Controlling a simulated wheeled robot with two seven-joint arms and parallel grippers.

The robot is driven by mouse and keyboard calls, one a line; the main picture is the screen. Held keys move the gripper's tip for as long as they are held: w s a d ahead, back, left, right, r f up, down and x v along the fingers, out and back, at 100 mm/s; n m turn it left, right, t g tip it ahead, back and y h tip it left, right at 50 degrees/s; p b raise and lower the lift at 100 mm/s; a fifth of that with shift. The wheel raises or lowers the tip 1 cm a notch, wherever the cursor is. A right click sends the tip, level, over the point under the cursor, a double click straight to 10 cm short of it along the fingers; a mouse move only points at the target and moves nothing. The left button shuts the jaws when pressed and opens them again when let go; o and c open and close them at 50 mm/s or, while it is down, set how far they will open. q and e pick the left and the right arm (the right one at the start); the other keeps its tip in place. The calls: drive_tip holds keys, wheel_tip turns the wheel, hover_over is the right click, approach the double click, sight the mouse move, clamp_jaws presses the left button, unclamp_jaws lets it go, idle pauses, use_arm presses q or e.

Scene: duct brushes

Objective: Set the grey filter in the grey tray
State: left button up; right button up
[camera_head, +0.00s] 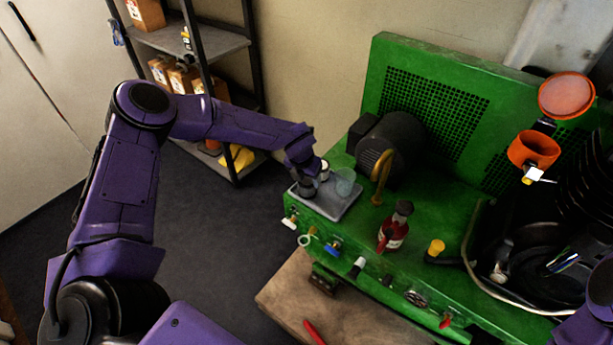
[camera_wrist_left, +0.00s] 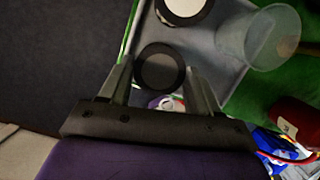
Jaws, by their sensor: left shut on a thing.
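The grey tray (camera_head: 349,206) lies on the left end of the green machine. It also shows in the left wrist view (camera_wrist_left: 205,62). My left gripper (camera_head: 309,181) is over the left part of the tray. In the left wrist view, my left gripper (camera_wrist_left: 160,84) is shut on a round grey filter (camera_wrist_left: 160,70) with a black rim. Whether the filter's underside touches the tray is hidden. My right gripper is not in view; only a bit of purple arm shows at the lower right.
A white-topped round item (camera_wrist_left: 184,6) and a clear cup (camera_head: 344,183) stand on the tray by the filter. A black motor (camera_head: 392,142) and a brass pipe (camera_head: 381,176) are behind and right. A red bottle (camera_head: 393,230) stands farther right.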

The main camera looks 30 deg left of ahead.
use_arm(q)
drive_tip(key=shift+f, duration=0.2)
drive_tip(key=o, duration=1.1)
drive_tip(key=shift+c, duration=0.2)
drive_tip(key=shift+r, duration=0.65)
drive_tip(key=b+v, duration=0.2)
drive_tip(key=v, duration=0.9)
drive_tip(key=s+f+m+y, duration=0.5)
drive_tip(key=s+f+m, duration=0.85)
drive_tip(key=f, duration=0.45)
drive_tip(key=s+f+m+h, duration=0.1)
drive_tip(key=s+f+m, duration=0.2)
drive_tip(key=s+m, duration=0.5)
drive_tip(key=s+f+m, duration=0.4)
drive_tip(key=s+m, duration=0.4)
drive_tip(key=s, duration=0.4)
drive_tip(key=shift+s+h, duration=0.35)
drive_tip(key=shift+h, duration=0.05)
drive_tip(key=shift+a, duration=0.1)
